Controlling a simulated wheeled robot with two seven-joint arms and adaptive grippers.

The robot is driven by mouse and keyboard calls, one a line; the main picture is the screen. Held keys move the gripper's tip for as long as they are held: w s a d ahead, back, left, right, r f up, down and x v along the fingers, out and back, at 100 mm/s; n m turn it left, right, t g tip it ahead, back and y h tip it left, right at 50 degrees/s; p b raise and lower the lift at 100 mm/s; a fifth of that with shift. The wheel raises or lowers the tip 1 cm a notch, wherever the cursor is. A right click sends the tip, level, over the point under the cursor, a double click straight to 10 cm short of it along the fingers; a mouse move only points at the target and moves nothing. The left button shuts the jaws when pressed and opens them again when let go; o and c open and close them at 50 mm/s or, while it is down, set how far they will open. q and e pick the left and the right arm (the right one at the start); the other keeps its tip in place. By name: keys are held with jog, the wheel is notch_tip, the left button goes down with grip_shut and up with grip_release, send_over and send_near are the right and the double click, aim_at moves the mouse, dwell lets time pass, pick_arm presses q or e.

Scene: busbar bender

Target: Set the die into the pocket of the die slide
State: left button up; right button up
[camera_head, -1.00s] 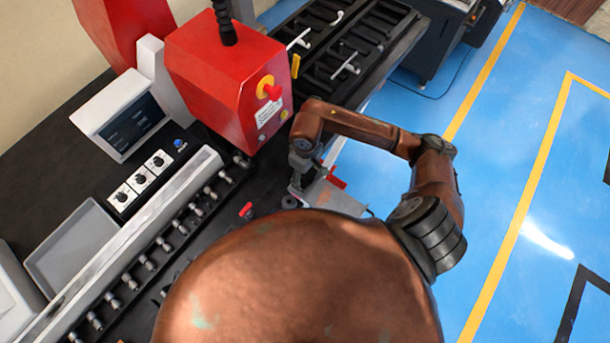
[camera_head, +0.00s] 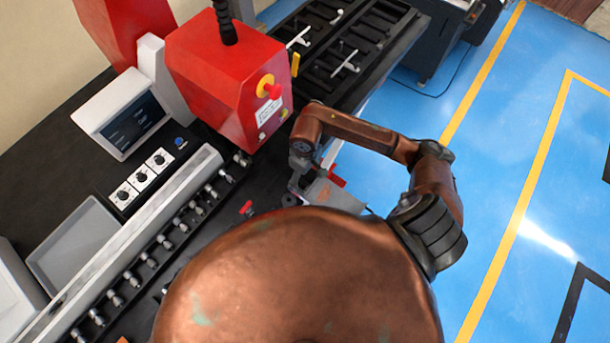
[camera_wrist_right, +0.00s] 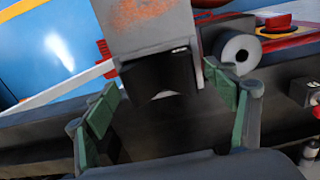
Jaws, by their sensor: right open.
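My right gripper (camera_head: 296,188) is at the machine's right edge, small and partly hidden in the head view. In the right wrist view its two green-padded fingers (camera_wrist_right: 166,95) are spread apart. A dark block (camera_wrist_right: 150,75) with a pale curved notch, apparently the die, shows between and beyond the fingertips. It lies against a grey, rust-marked metal part (camera_wrist_right: 150,25), perhaps the die slide; the same grey plate seems to show in the head view (camera_head: 322,193). I cannot tell whether the block sits in a pocket or whether the fingers touch it. My left gripper is not in view.
A red machine head (camera_head: 215,75) stands just behind and left of the gripper. A pale rail with several pegs (camera_head: 130,230) runs to the lower left. Blue floor (camera_head: 500,130) is open on the right.

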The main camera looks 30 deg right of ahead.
aim_at(305, 180)
jog(key=shift+r, duration=0.1)
jog(key=shift+w+r, duration=0.1)
jog(key=shift+r, duration=0.15)
notch_tip(305, 180, up, 12)
jog(key=b, duration=0.3)
jog(key=shift+f, duration=0.25)
